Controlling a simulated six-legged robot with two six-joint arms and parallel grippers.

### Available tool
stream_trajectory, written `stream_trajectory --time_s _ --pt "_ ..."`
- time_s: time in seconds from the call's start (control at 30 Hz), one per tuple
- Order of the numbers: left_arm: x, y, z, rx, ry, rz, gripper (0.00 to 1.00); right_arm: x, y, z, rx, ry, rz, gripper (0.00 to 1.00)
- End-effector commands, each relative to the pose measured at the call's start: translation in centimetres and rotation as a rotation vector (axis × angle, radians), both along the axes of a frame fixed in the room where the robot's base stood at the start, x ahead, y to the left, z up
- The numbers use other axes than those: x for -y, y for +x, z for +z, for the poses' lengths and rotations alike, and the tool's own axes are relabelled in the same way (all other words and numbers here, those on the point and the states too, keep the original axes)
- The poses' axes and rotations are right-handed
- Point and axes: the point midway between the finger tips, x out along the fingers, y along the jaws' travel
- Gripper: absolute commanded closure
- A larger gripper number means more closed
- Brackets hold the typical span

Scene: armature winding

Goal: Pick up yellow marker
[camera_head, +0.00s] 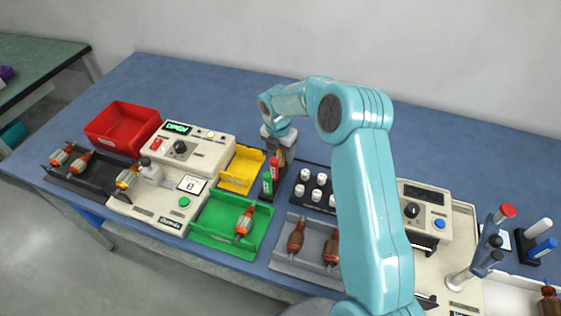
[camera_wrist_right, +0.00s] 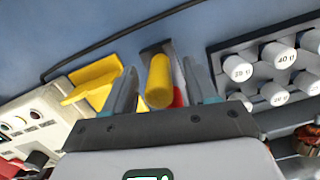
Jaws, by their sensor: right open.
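The yellow marker (camera_wrist_right: 159,80) stands in a dark holder and shows in the right wrist view between the two fingers of my right gripper (camera_wrist_right: 161,88). The fingers are open on either side of it, with gaps visible. In the head view my right gripper (camera_head: 281,152) points down at the back of the marker holder, and the arm and gripper largely hide the yellow marker there. A red marker (camera_head: 274,166) and a green marker (camera_head: 267,184) stand in front of it. My left gripper is not in view.
A yellow tray (camera_head: 241,168) is left of the holder; a black rack of white-capped pieces (camera_head: 318,180) is right of it. A green tray (camera_head: 205,226) and grey tray (camera_head: 284,262) lie in front. A winding machine (camera_head: 190,150) and red bin (camera_head: 123,127) are farther left.

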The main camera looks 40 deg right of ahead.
Motion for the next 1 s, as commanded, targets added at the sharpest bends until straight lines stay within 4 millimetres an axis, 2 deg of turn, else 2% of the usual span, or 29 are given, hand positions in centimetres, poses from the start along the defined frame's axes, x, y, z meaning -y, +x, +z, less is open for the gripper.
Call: stream_trajectory --time_s 0.03,0.23,0.27,0.4,0.43,0.77,0.87,1.0 --pt "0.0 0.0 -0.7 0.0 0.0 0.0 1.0 0.1 0.1 -0.8 0.001 -0.001 -0.001 0.43" --pt "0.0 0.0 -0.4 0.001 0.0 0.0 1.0 0.1 0.1 -0.5 0.001 -0.001 0.0 0.43" --pt "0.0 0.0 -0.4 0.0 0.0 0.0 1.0 0.1 0.1 -0.5 0.001 -0.001 0.0 0.5" --pt "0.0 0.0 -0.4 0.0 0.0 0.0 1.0 0.1 0.1 -0.5 0.001 -0.001 0.0 0.95" --pt "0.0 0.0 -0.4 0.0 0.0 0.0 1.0 0.1 0.0 -0.5 0.001 -0.001 0.0 1.0" --pt "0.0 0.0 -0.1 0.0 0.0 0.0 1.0 0.1 0.0 -0.2 0.0 0.0 0.0 1.0" --pt "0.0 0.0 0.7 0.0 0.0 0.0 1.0 0.1 0.0 0.8 0.001 0.0 0.0 1.0" --pt "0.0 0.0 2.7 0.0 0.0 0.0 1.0 0.1 0.1 3.5 0.002 -0.001 0.0 1.0"
